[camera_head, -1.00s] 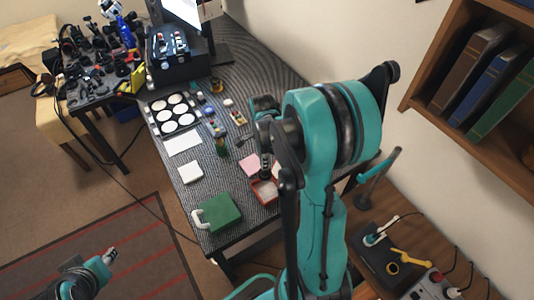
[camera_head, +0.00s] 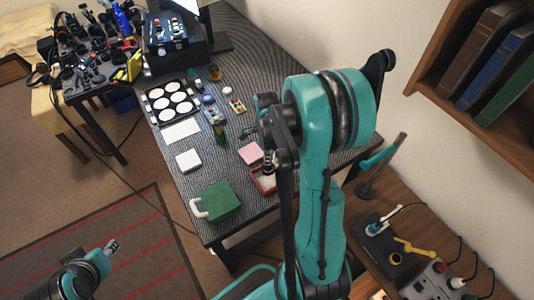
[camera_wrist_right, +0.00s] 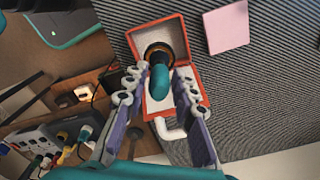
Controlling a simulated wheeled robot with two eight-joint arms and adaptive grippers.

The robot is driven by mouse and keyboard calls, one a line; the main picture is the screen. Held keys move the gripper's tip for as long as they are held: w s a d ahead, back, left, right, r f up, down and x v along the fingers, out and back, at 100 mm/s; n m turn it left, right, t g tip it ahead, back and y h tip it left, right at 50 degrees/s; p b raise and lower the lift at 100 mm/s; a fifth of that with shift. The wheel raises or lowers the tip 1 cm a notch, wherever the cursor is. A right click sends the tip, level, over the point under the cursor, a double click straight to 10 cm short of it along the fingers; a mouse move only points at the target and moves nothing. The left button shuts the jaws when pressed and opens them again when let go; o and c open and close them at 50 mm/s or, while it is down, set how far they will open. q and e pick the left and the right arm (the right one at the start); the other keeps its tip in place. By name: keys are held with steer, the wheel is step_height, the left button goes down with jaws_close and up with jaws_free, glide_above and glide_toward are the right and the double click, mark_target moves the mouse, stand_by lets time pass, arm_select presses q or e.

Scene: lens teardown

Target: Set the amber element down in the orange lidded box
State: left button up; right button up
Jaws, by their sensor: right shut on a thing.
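The orange lidded box (camera_wrist_right: 197,88) stands open on the striped table top in the right wrist view. In the head view the box (camera_head: 262,184) is partly hidden by my right arm. My right gripper (camera_wrist_right: 158,95) is shut on a teal rounded handle (camera_wrist_right: 160,84), over the open box. Beyond the handle is a dark ring with an amber rim (camera_wrist_right: 157,52), seemingly the amber element. I cannot tell whether it touches the box. In the head view my right gripper (camera_head: 268,162) points down at the box. My left gripper (camera_head: 112,247) is far off at lower left, apart from the table.
A pink sheet (camera_wrist_right: 226,27) lies beside the box. A green case (camera_head: 217,202) with a white handle, a white block (camera_head: 188,161) and a tray of white discs (camera_head: 172,102) lie on the table. A power strip (camera_wrist_right: 38,143) lies at the lower left.

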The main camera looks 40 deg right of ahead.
mark_target(266, 167)
steer(key=shift+f, duration=0.1)
stand_by(0.3)
steer(key=shift+w+a+f+b, duration=0.1)
steer(key=shift+a+f+b, duration=0.05)
steer(key=shift+f+b, duration=1.5)
steer(key=shift+f, duration=0.15)
steer(key=shift+f+b, duration=1.2)
steer(key=shift+f, duration=0.05)
steer(key=shift+f+b, duration=0.65)
steer(key=shift+b, duration=0.05)
stand_by(1.4)
steer(key=shift+r+p, duration=3.8)
steer(key=shift+r, duration=1.25)
